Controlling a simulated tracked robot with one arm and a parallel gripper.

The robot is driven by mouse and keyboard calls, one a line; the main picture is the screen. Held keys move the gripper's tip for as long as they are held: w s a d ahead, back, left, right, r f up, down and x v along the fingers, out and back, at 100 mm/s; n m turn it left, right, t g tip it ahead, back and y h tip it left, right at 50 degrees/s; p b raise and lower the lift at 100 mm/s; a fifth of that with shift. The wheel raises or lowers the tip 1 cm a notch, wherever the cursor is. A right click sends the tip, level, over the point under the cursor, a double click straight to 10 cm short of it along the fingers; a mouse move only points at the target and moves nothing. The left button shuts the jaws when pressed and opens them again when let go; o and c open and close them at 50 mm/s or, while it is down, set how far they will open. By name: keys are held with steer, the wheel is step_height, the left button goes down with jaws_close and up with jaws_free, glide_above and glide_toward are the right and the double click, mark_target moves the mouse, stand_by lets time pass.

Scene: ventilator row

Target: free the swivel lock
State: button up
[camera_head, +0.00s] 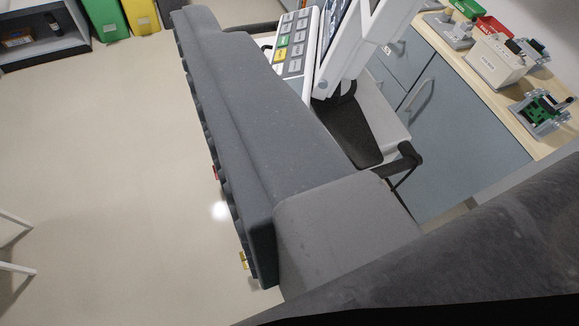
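A white device with a coloured keypad (290,45) and a tilted screen (334,18) stands at the top centre, partly behind my gripper. A white bracket (365,45) rises beside the screen. A black curved bar (404,160) shows at the device's lower right. I cannot make out a swivel lock; it may be hidden. A long dark grey body with a ribbed left edge, which looks like part of my gripper (235,130), crosses the middle of the view. Its two fingertips cannot be told apart, nor whether it holds anything.
Blue-grey cabinets (465,125) with a wooden worktop (500,105) stand on the right, carrying a white box (490,62) and a green circuit board (543,107). Green (104,18) and yellow (141,16) bins and a shelf (42,42) stand at the back left. The left floor is mostly clear.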

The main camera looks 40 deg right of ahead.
steer(key=w+d+f+n+g+h+b, duration=0.2)
steer(key=w+f+n+g+h, duration=0.4)
steer(key=f, duration=1.2)
steer(key=w+d+f+n+g+h+b, duration=0.2)
steer(key=w+f+n+g+h, duration=0.35)
steer(key=f, duration=1.15)
steer(key=w+d+f+n+g+h+b, duration=0.3)
steer(key=w+f+n+h, duration=0.55)
steer(key=f, duration=0.95)
steer(key=w+d+m+g+y+b, duration=0.1)
steer(key=d+m+y+b, duration=0.1)
steer(key=d, duration=1.1)
steer(key=shift+w+d, duration=0.15)
steer(key=shift+d, duration=0.05)
steer(key=shift+r, duration=0.1)
steer(key=shift+c, duration=0.4)
steer(key=c, duration=0.9)
